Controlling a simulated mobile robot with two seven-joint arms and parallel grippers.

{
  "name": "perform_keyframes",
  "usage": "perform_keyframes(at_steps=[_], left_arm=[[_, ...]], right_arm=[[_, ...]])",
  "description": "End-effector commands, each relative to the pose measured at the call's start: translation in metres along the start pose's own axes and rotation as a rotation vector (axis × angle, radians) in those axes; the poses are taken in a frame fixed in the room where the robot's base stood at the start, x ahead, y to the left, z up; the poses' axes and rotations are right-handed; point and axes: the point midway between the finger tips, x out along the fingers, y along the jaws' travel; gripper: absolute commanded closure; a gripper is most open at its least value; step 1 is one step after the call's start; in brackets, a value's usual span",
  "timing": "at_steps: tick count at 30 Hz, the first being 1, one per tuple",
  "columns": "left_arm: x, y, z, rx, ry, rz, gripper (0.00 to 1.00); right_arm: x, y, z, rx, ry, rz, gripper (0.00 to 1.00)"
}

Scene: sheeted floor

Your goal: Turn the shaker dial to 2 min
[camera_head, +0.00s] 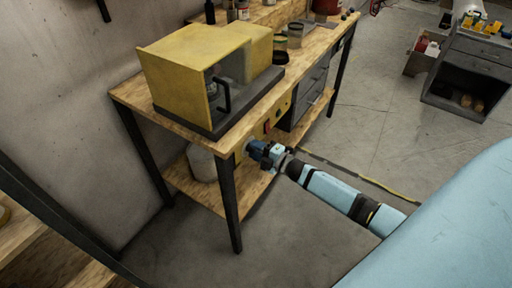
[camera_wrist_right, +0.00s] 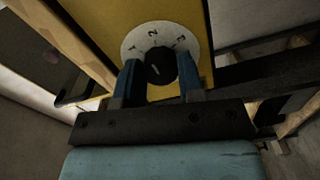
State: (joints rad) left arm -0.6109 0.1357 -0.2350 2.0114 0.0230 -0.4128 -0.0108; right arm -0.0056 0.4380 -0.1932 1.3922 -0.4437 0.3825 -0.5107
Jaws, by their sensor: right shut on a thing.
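The shaker (camera_head: 205,65) is a yellow machine with a dark base and a dark handle on the wooden bench. Its dial shows in the right wrist view as a black knob (camera_wrist_right: 160,68) on a pale numbered disc (camera_wrist_right: 135,47) on a yellow panel. My right gripper (camera_wrist_right: 160,75) is shut on the black knob, one blue finger on each side. Digits show around the disc's upper part, but the exact setting is hard to read. In the head view my right gripper (camera_head: 257,149) is at the bench's front, hiding the dial. My left gripper is out of view.
The wooden bench (camera_head: 128,97) has dark legs and a lower shelf holding a pale container (camera_head: 201,163). Jars (camera_head: 294,35) stand behind the shaker. Grey drawers (camera_head: 312,90) hang under the bench. Open floor (camera_head: 365,120) lies to the right.

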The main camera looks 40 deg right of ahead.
Motion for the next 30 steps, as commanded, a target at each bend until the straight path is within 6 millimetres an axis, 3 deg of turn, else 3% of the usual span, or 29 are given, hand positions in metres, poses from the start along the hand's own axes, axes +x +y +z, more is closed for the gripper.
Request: perform_keyframes(at_steps=[12,27,28,30], left_arm=[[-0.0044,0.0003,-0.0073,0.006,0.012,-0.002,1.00],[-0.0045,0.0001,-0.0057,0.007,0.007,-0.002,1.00],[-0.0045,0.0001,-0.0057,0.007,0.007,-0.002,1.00],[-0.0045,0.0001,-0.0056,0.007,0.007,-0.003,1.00]], right_arm=[[0.0000,0.0000,0.0001,0.170,0.000,-0.001,0.88],[-0.0001,-0.0006,0.0004,0.188,-0.001,0.000,0.88],[-0.0001,-0.0006,0.0004,0.188,-0.001,0.000,0.62],[-0.0001,-0.0006,0.0003,0.188,-0.001,0.000,0.46]])
